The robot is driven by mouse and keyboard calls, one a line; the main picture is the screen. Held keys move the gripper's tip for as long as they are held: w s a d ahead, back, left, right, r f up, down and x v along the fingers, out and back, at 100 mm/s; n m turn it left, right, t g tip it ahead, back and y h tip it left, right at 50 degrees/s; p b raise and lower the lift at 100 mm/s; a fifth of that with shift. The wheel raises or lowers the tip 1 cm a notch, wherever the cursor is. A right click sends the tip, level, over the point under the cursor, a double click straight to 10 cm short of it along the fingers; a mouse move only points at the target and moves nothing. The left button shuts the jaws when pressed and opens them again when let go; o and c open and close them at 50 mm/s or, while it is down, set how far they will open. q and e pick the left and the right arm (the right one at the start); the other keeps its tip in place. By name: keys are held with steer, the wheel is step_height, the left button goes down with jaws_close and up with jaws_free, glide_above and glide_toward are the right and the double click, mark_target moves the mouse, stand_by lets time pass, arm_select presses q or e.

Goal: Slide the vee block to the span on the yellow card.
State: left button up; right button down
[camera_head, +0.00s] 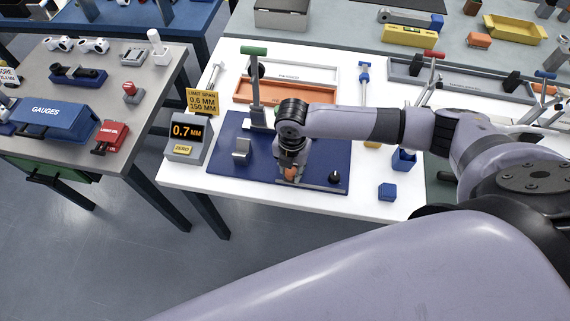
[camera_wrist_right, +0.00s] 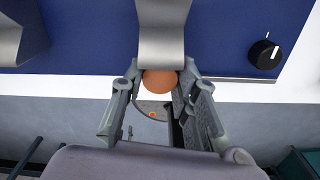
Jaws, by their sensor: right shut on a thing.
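A yellow card (camera_head: 202,102) reads "LIMIT SPAN 0.6 MM 150 MM". It stands at the left of the white table, behind a grey readout (camera_head: 186,135) showing 0.7 MM. One grey metal vee block (camera_head: 242,150) stands on the blue plate (camera_head: 325,150); it also shows at the left of the wrist view (camera_wrist_right: 20,40). My right gripper (camera_head: 290,168) is at the front of the plate, shut on the orange knob (camera_wrist_right: 160,81) of a second grey block (camera_wrist_right: 162,35). My arm and gripper hide much of this block in the head view. My left gripper is out of view.
A green-topped upright (camera_head: 255,85) stands at the plate's back. A black knob (camera_head: 335,177) sits at its front right corner. A small blue block (camera_head: 387,191) and a blue holder (camera_head: 403,159) lie to the right. An orange tray (camera_head: 262,90) is behind.

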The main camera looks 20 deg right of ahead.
steer(key=c, duration=1.2)
jaws_free()
steer(key=shift+a, duration=0.1)
steer(key=shift+r, duration=0.1)
step_height(320, 180, up, 12)
steer(key=shift+f, duration=0.1)
